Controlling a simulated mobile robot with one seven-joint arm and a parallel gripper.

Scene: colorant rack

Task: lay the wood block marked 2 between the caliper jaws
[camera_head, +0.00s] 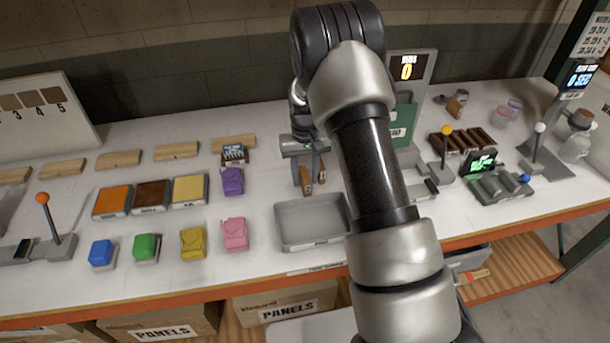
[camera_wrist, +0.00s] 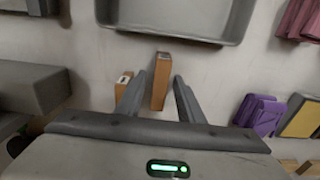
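My gripper (camera_head: 305,178) points down behind the grey tray. In the wrist view its two fingers (camera_wrist: 159,78) are apart, with a narrow wood block (camera_wrist: 160,80) between them and visible gaps on both sides. This block also shows in the head view (camera_head: 307,187); I see no readable mark on it. A second wood block (camera_wrist: 123,79) lies outside the left finger in the wrist view, with a small pale label too small to read. Grey blocky parts (camera_wrist: 30,88) at the wrist view's left may belong to the caliper; I cannot tell. My arm hides that area in the head view.
The grey tray (camera_head: 281,238) stands in front of the blocks. Purple (camera_head: 232,182) and pink (camera_head: 235,233) packs lie left of the gripper. A yellow-knobbed lever (camera_head: 446,131) and a green-lit device (camera_head: 500,180) stand right. Bare white table surrounds the blocks.

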